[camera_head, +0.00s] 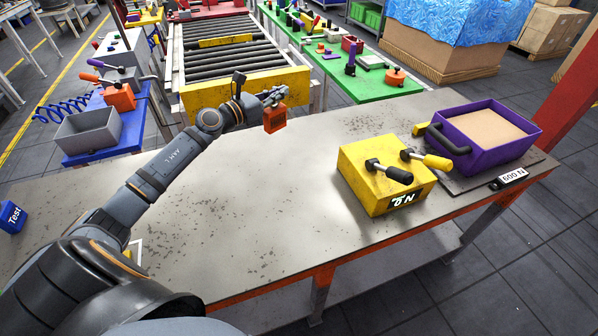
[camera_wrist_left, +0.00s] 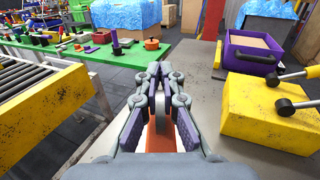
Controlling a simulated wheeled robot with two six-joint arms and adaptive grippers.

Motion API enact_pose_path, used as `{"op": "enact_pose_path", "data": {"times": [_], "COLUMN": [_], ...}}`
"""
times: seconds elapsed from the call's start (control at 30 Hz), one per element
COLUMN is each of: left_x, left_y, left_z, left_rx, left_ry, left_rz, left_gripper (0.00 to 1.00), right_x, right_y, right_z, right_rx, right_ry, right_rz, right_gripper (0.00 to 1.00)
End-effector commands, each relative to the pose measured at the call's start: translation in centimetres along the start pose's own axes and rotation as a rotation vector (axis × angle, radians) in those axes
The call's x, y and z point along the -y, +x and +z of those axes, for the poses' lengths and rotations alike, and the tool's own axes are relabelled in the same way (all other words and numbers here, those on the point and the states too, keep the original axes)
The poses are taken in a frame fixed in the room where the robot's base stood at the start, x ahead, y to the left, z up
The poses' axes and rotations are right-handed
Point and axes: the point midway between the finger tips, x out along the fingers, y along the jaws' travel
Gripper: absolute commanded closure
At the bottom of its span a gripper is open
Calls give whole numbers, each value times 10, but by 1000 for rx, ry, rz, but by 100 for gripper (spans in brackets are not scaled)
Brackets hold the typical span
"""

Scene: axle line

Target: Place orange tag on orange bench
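The orange tag (camera_head: 275,120) hangs from the fingertips of my left gripper (camera_head: 270,97). In the left wrist view the fingers of my left gripper (camera_wrist_left: 155,72) come together, and the orange of the tag (camera_wrist_left: 160,136) shows between and below them. The bench with the orange frame (camera_head: 250,210) has a worn grey top. In the head view the tag appears near its far edge, held up; its exact height cannot be told. My right gripper is in neither view.
A yellow box (camera_head: 385,180) with two levers stands on the bench's right part, beside a purple bin (camera_head: 485,150). A blue "Test" block (camera_head: 12,217) lies at the far left. Beyond the far edge is a roller conveyor (camera_head: 225,55). The bench's middle is clear.

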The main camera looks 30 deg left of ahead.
Motion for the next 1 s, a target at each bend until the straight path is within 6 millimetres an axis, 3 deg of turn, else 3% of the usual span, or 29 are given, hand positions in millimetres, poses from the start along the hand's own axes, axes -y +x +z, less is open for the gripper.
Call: {"op": "enact_pose_path", "data": {"times": [0.17, 0.33, 0.4, 0.5, 0.8, 1.0], "left_x": [44, 93, 104, 118, 131, 137], "left_y": [3, 8, 9, 10, 11, 11], "left_z": [-9, -33, -59, -77, -93, -128], "left_rx": [1, 2, 1, 0, 0, 0], "left_ry": [-12, -12, -10, -7, -2, -3], "left_rz": [-3, -1, 0, 1, 0, 0], "left_gripper": [100, 100, 100, 100, 100, 100], "right_x": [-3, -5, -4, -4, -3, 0], "right_y": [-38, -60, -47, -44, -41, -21], "right_z": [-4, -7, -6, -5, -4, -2], "right_rx": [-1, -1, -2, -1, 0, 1], "right_ry": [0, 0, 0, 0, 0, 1], "right_rz": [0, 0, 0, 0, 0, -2], "right_gripper": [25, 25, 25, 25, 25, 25]}}
